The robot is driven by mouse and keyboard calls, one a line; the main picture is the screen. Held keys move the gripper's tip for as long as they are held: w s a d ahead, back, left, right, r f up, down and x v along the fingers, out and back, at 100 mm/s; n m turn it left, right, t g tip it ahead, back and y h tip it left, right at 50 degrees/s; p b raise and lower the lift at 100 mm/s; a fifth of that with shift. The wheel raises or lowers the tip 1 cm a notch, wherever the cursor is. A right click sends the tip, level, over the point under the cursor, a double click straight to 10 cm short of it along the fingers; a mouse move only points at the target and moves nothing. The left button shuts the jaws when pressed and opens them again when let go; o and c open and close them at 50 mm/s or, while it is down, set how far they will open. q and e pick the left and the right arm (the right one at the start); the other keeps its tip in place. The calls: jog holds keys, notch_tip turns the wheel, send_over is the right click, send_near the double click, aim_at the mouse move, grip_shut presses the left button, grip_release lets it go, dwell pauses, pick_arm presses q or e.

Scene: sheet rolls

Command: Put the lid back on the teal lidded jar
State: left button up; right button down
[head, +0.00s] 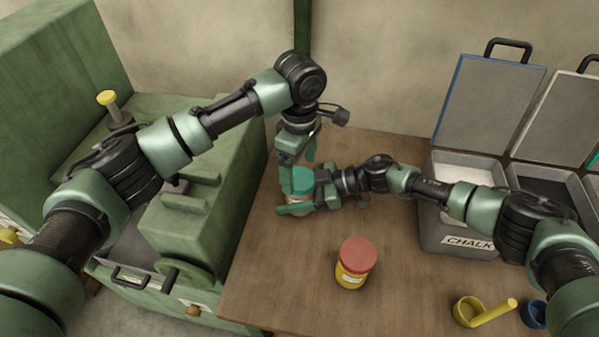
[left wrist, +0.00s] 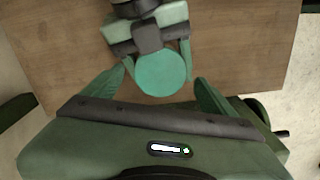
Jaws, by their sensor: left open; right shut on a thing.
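The teal lidded jar (head: 301,182) stands on the wooden table near its left side, with a pale body partly hidden by my grippers. Its round teal lid (left wrist: 162,73) covers the top and looks flat in the left wrist view. My right gripper (head: 297,202) comes from the right and is shut around the jar's body. My left gripper (head: 298,160) points down from above the jar; its fingers are open. In the left wrist view, the left gripper's fingers (left wrist: 162,88) are spread on either side of the lid, apart from it.
A red-lidded yellow jar (head: 355,262) stands in front on the table. A grey box labelled CHALK (head: 455,238) with a raised lid is at the right. A yellow holder (head: 468,311) lies at the front right. A green machine (head: 205,215) borders the table's left.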

pick_arm(q)
notch_tip(320, 180, up, 2)
jog(key=shift+c, duration=0.4)
jog(key=shift+r+n, duration=1.7)
jog(key=shift+r, duration=0.05)
send_over(288, 199)
jog(key=w+d, duration=0.3)
notch_tip(288, 199, down, 8)
jog(key=shift+s+a+f, duration=0.1)
jog(key=shift+s, duration=0.05)
